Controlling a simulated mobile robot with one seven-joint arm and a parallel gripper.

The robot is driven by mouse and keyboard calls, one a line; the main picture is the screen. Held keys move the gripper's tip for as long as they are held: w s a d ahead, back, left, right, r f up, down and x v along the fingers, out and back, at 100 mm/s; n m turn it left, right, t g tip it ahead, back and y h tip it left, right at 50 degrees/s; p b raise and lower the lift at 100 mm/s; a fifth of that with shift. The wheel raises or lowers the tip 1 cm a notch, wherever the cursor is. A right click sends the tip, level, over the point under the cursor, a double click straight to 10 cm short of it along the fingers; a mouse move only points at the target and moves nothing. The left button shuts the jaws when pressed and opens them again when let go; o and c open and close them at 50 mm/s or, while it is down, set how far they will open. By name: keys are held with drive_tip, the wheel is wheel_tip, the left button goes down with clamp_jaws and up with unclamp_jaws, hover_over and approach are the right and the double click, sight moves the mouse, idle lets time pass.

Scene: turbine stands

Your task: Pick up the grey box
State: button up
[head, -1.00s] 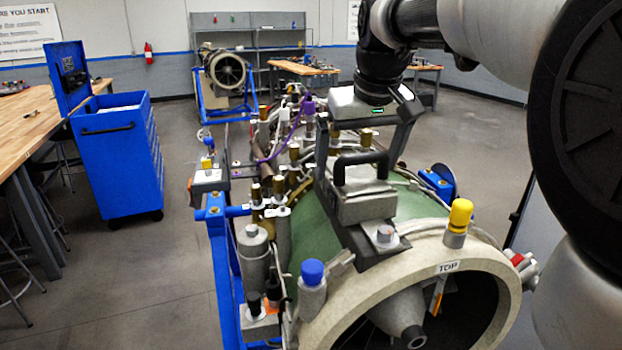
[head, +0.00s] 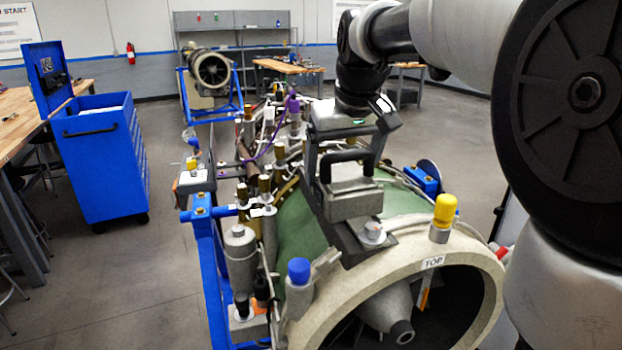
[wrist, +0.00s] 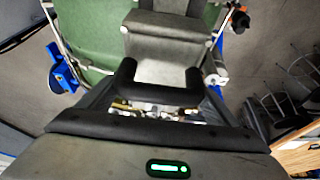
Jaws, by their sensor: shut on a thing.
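The grey box (head: 350,202), with a black handle (head: 344,157) on top, is at the top of the green turbine casing (head: 302,228), over a dark strap. The wrist view shows the box (wrist: 166,70) and its black handle (wrist: 158,94) between the fingers. My gripper (head: 347,172) is above the box, its two fingers reaching down at either side of the handle, shut on the box. The exact finger contact is hard to see. I cannot tell whether there is a gap under the box.
A yellow-capped fitting (head: 444,215) and a blue-capped fitting (head: 299,282) stand up near the turbine's front ring (head: 455,262). Pipes and fittings crowd the casing's left side, beside the blue stand (head: 212,270). A blue tool cart (head: 103,160) stands left, with open floor between.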

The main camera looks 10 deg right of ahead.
wheel_tip(320, 180, up, 28)
drive_tip(key=p, duration=0.8)
drive_tip(key=shift+r, duration=0.15)
drive_tip(key=o, duration=1.3)
drive_tip(key=shift+c, duration=0.2)
clamp_jaws()
